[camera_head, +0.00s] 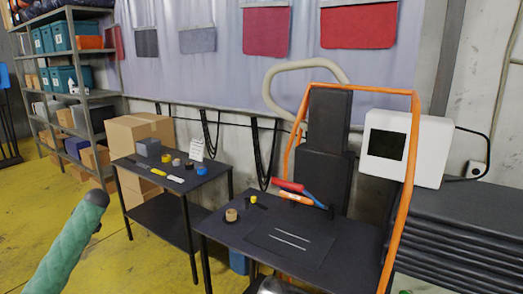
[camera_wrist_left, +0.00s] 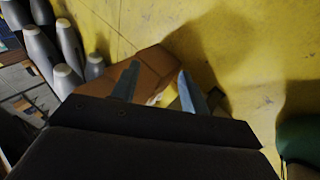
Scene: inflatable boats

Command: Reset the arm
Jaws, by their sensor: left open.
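My left gripper (camera_wrist_left: 158,80) shows in the left wrist view. Its two grey fingers stand apart with nothing seen held between them. They point down over the yellow floor, and a brown box-like thing (camera_wrist_left: 150,62) lies behind them. I cannot tell how far below the fingers it is. A small pale thing shows low between the fingers, too blurred to name. In the head view neither gripper can be made out. A small grey rounded piece at the bottom edge is cut off and unclear.
A dark table (camera_head: 250,237) carries a tape roll and red, blue and orange-handled tools. A second dark table (camera_head: 170,160) holds small items. Shelves (camera_head: 72,60) stand far left. A green padded shape (camera_head: 62,250) rises lower left. Grey tapered things (camera_wrist_left: 68,45) stand left in the wrist view.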

